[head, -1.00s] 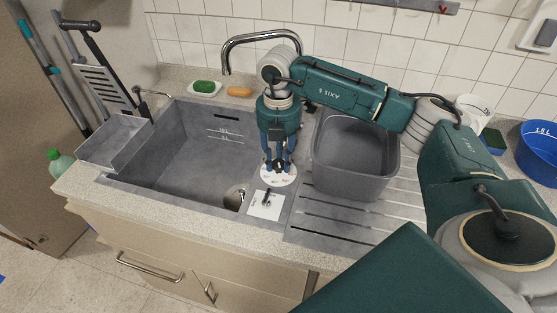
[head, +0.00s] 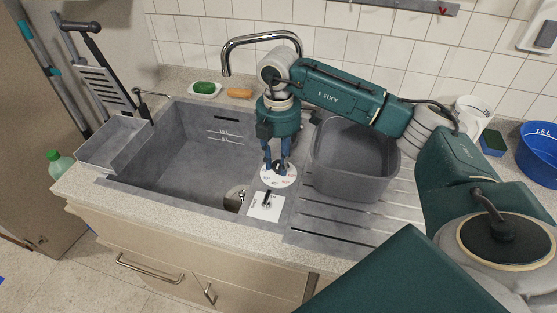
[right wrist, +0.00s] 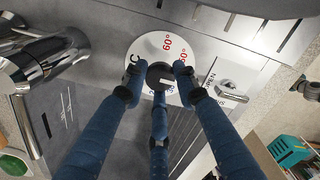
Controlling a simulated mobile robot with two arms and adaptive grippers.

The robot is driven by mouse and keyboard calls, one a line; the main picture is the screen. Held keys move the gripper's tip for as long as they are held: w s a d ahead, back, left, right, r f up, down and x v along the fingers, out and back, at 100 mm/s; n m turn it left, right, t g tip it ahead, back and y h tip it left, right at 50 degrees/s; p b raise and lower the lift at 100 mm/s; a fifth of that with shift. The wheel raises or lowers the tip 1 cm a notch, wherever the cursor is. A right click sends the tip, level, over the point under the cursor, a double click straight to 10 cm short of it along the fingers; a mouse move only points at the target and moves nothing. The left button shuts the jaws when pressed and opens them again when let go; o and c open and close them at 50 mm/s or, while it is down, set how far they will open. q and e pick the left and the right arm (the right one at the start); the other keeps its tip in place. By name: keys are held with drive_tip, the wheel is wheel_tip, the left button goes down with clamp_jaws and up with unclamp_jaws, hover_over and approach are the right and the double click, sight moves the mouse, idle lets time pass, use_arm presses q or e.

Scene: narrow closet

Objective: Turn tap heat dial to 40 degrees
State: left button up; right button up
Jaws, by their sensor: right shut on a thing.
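The tap heat dial is a round white disc (head: 290,179) on the sink's divider, just behind a white square plate. In the right wrist view the disc (right wrist: 150,44) carries red markings, one reading 60°, and blue ones partly hidden by my fingers. A dark knob with a white pointer mark (right wrist: 167,81) stands at its centre; the mark points right in that view, toward one fingertip. My right gripper (head: 277,168) reaches down from above. Its blue fingers are shut around the knob, seen also in the right wrist view (right wrist: 158,76). My left gripper is out of view.
The white plate with a small lever (head: 265,205) sits in front of the dial. The grey sink basin (head: 185,150) is left, a grey tub (head: 352,185) right. A chrome tap (head: 226,55) arches behind. A green soap (head: 204,87) and sponge (head: 240,93) lie at the back.

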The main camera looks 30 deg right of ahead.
sight(279, 164)
drive_tip(key=shift+w+r, duration=0.1)
drive_tip(key=shift+r, duration=0.05)
drive_tip(key=o, duration=1.1)
drive_tip(key=shift+o, duration=0.2)
wheel_tip(279, 164, up, 12)
